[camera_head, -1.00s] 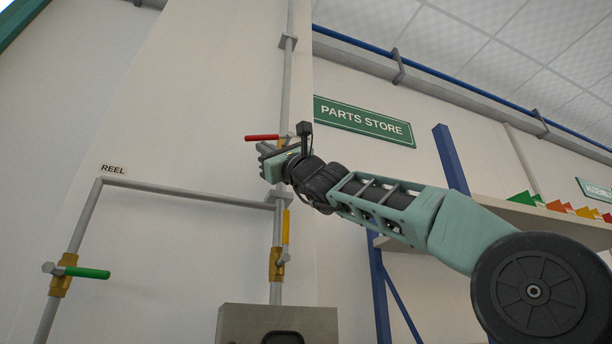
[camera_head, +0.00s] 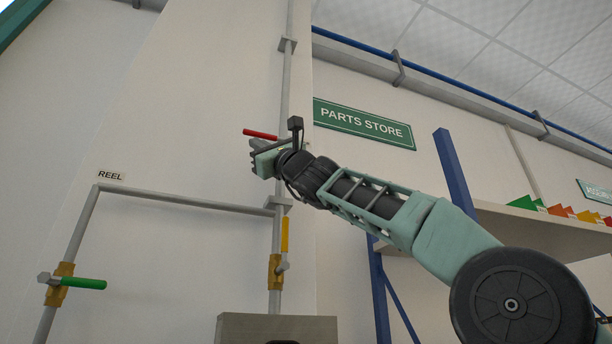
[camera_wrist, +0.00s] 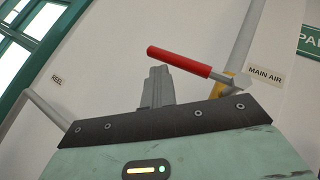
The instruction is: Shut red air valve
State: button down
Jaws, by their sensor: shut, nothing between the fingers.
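The red valve handle (camera_head: 260,134) sticks out to the left, nearly level, from the upright grey pipe in the head view. In the wrist view the red handle (camera_wrist: 180,62) runs from upper left down to a brass valve body (camera_wrist: 231,84) on the pipe, beside a MAIN AIR label (camera_wrist: 266,77). My gripper (camera_head: 254,157) is just below the handle in the head view. Its shut fingers (camera_wrist: 157,86) show in the wrist view, pointing up near the handle's left half. Whether they touch the handle I cannot tell. My gripper hides most of the valve body in the head view.
A yellow-handled valve (camera_head: 284,236) sits lower on the same pipe. A green-handled valve (camera_head: 83,283) is on the REEL branch pipe (camera_head: 180,198) at left. A grey box (camera_head: 277,328) stands below. A blue-posted shelf (camera_head: 530,230) is at right.

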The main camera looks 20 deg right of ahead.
jog(key=s+f+b, duration=0.4)
jog(key=f+b, duration=0.8)
jog(key=b, duration=0.2)
jog(key=shift+s+f+b, duration=0.15)
jog(key=shift+s+b, duration=0.2)
jog(key=shift+s, duration=0.05)
dwell(0.4)
